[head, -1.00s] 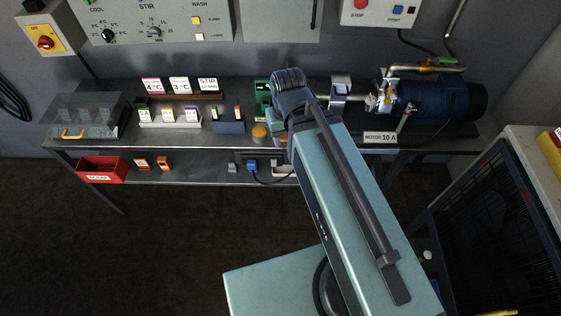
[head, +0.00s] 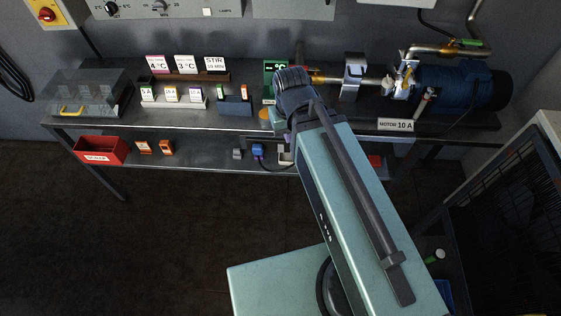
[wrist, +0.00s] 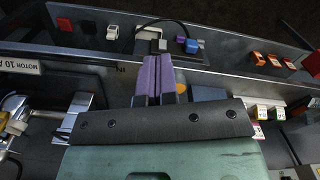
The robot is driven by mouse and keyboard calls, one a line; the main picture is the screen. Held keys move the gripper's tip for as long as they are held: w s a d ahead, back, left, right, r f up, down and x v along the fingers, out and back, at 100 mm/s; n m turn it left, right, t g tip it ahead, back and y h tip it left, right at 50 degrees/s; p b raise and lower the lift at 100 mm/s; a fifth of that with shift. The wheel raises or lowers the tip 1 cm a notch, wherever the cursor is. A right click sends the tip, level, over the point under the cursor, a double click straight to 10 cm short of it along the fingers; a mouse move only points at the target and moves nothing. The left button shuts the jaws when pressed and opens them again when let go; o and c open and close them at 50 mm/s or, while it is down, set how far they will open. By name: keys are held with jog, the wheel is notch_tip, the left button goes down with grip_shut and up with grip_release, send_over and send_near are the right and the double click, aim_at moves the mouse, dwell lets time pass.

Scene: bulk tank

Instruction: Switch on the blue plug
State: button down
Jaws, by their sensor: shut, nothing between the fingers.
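The blue plug (head: 258,151) lies on the lower shelf, with a dark cord running from it to the right behind my arm. It also shows in the wrist view (wrist: 191,46), beyond my fingertips and to their right. My gripper (wrist: 154,60) has two purple fingers pressed together with nothing between them. It is apart from the plug, over the bench near its front edge. In the head view my arm hides most of the gripper. A small grey block (head: 237,153) sits just left of the plug. Any switch on the plug is too small to make out.
The shelf (head: 205,160) has free room left of the grey block. Orange boxes (head: 166,147) and a red bin (head: 101,151) stand farther left. A pale fitting (head: 285,155) is right of the plug, partly hidden. The blue motor (head: 455,88) fills the bench's right end.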

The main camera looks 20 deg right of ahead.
aim_at(281, 148)
jog(key=w+f+n+t+b, duration=0.1)
jog(key=w+f+n+b, duration=0.1)
jog(key=f+n+b, duration=0.4)
jog(key=w+a+f+n+t+h+b, duration=0.1)
jog(key=w+f+n+t+b, duration=0.1)
jog(key=f+n+b, duration=0.5)
notch_tip(281, 148, down, 3)
jog(key=shift+w+a+r+n, duration=0.1)
jog(key=shift+w+a+n, duration=0.2)
jog(key=shift+w+n, duration=0.25)
jog(key=w+d+f+b, duration=0.2)
jog(key=w+f+b, duration=0.5)
jog(key=f+b, duration=0.2)
jog(key=shift+d+f+b, duration=0.15)
jog(key=shift+f+b, duration=0.25)
jog(key=shift+f, duration=0.1)
